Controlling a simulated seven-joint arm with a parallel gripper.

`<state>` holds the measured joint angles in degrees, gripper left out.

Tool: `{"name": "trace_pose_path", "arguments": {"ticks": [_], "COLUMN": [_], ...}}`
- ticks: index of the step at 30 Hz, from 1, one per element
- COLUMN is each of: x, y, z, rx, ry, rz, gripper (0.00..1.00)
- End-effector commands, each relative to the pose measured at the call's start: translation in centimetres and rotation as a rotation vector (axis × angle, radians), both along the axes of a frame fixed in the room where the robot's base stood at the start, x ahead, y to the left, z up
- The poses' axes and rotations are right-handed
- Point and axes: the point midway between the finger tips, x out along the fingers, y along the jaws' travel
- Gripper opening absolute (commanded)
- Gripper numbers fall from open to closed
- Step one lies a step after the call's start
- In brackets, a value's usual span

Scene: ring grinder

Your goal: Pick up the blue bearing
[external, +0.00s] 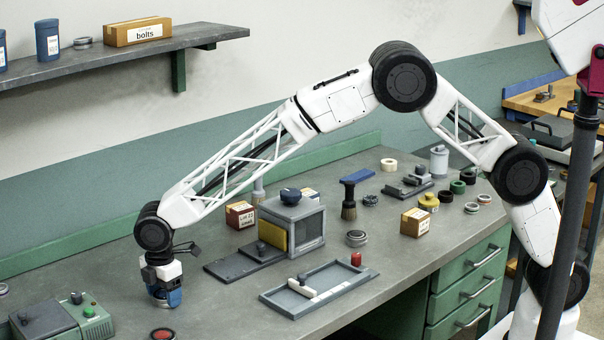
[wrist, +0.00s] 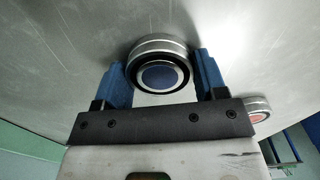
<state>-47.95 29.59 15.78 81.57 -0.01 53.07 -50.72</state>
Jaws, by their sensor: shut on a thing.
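The blue bearing (wrist: 160,66) is a silver ring with a dark inner rim and a blue centre. In the wrist view it sits between the two blue fingers of my gripper (wrist: 160,78), which is shut on it. In the external view my gripper (external: 167,296) points down at the left front of the bench, and the bearing is mostly hidden by the fingers. I cannot tell whether it touches the bench top.
A red-centred bearing (external: 163,334) lies close by; it also shows in the wrist view (wrist: 258,108). A green machine (external: 85,320) stands to the left. A grey grinder box (external: 305,228) and a flat tray (external: 340,287) are to the right.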

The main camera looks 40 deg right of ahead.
Motion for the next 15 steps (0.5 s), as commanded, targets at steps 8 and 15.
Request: {"name": "trace_pose_path", "arguments": {"ticks": [8, 15], "x": [0.0, 0.0], "y": [0.0, 0.0], "z": [0.3, 1.8], "rx": [0.001, 0.001], "ry": [-0.001, -0.002], "rz": [0.0, 0.0], "gripper": [0.34, 0.34]}}
